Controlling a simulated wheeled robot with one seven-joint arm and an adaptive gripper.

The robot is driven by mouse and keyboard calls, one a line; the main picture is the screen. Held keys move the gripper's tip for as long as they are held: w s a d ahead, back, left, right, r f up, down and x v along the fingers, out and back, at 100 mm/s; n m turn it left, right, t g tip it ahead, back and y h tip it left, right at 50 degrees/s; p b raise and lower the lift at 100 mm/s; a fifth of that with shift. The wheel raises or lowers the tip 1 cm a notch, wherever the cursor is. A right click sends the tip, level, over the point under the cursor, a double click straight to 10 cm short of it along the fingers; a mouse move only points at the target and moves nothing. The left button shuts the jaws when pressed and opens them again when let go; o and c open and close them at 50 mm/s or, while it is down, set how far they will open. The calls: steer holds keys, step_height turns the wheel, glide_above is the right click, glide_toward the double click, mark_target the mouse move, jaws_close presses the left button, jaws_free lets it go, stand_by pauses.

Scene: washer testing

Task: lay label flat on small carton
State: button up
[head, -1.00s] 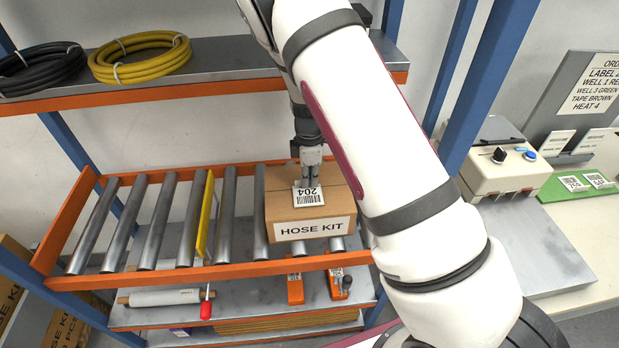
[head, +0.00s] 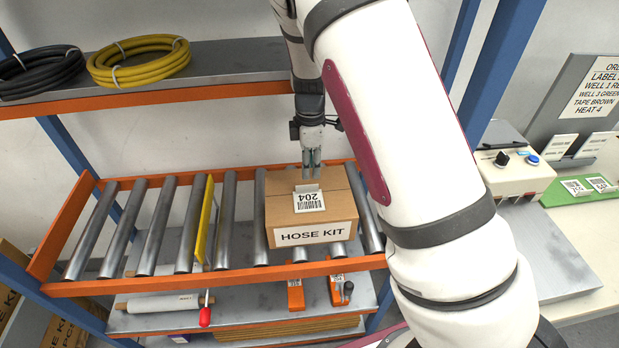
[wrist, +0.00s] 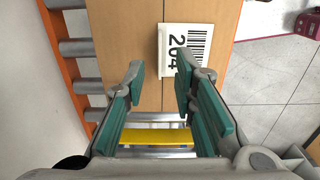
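The small carton (head: 283,207), brown and marked HOSE KIT on its front, sits on the roller rack. The white label (head: 309,202), printed 204 with a barcode, lies on its top, right of the tape seam; its back edge shows a pale raised-looking strip. It also shows in the wrist view (wrist: 185,52), where it looks flat against the carton. My gripper (head: 312,163) is just above and behind the label. In the wrist view my gripper (wrist: 159,72) has its green-padded fingers apart with nothing between them; the right fingertip overlaps the label's edge in that view.
A yellow divider (head: 203,222) crosses the rollers left of the carton. An upper shelf (head: 230,62) holds black and yellow hoses. A blue post (head: 500,75) and a bench with a beige control box (head: 515,170) stand right. Rollers left of the divider are clear.

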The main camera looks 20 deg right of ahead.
steer(key=s+r+m+t+y, duration=0.1)
steer(key=s+r+m, duration=0.4)
steer(key=r, duration=0.6)
steer(key=s+r+m+t+y, duration=0.1)
steer(key=s+r+m, duration=0.1)
steer(key=s+r, duration=0.65)
steer(key=s+r+m+t+h, duration=0.1)
steer(key=s+r+m, duration=0.2)
steer(key=s, duration=0.4)
steer(key=s+r+m+t+h, duration=0.1)
steer(key=s+r+m+t, duration=0.1)
steer(key=s+r+m, duration=0.2)
steer(key=s+m, duration=0.1)
steer(key=s, duration=0.2)
steer(key=shift+s+r+m+t, duration=0.2)
steer(key=shift+m+t, duration=0.1)
steer(key=shift+m, duration=0.1)
steer(key=shift+c, duration=0.6)
